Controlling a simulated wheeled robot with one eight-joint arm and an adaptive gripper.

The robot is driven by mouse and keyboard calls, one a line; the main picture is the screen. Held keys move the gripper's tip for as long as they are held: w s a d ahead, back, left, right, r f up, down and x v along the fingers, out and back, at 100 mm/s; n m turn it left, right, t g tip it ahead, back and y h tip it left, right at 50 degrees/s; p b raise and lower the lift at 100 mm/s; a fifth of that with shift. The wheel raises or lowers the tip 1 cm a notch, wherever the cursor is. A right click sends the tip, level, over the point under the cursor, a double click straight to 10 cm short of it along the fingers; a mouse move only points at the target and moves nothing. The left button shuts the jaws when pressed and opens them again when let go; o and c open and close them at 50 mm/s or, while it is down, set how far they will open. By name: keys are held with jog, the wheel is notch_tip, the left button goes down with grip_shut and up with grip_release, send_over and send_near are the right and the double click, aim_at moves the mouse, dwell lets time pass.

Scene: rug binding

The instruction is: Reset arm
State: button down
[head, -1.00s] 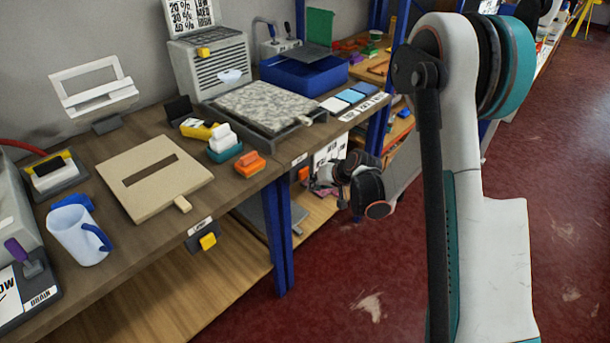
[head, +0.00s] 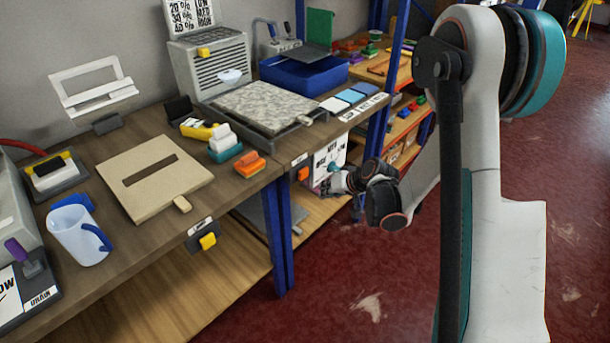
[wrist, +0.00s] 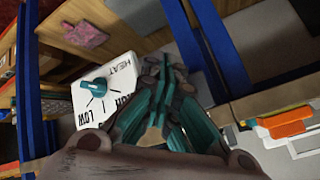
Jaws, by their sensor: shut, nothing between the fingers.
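In the head view my gripper (head: 332,184) hangs low in front of the bench's right part, beside the shelf front and below the worktop, with my arm coming in from the right. In the wrist view my gripper (wrist: 168,70) points away from the camera with its teal fingers together and nothing between them. Behind it is a white dial panel (wrist: 95,105) with a teal knob, marked LOW and HEAT. The same panel shows in the head view (head: 328,157) under the worktop, partly hidden by my gripper.
The wooden bench (head: 85,158) carries a beige board (head: 185,165), a white-blue mug (head: 78,235), a grey speckled slab (head: 262,104) and a blue tray (head: 300,78). A blue post (head: 281,245) stands at the bench front. The red floor (head: 340,270) is open in front.

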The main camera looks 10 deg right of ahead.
dwell(0.3)
jog(key=s+a+r+h, duration=0.1)
jog(key=s+r, duration=0.5)
jog(key=r, duration=0.3)
jog(key=s+a+r+h, duration=0.1)
jog(key=s+r, duration=0.5)
jog(key=r, duration=0.2)
jog(key=s+r+h, duration=0.1)
jog(key=s+r, duration=0.2)
jog(key=s, duration=0.6)
jog(key=s+d+r+n+h, duration=0.1)
jog(key=s+r, duration=0.2)
jog(key=s, duration=0.7)
jog(key=shift+s+d, duration=0.2)
jog(key=shift+d, duration=0.05)
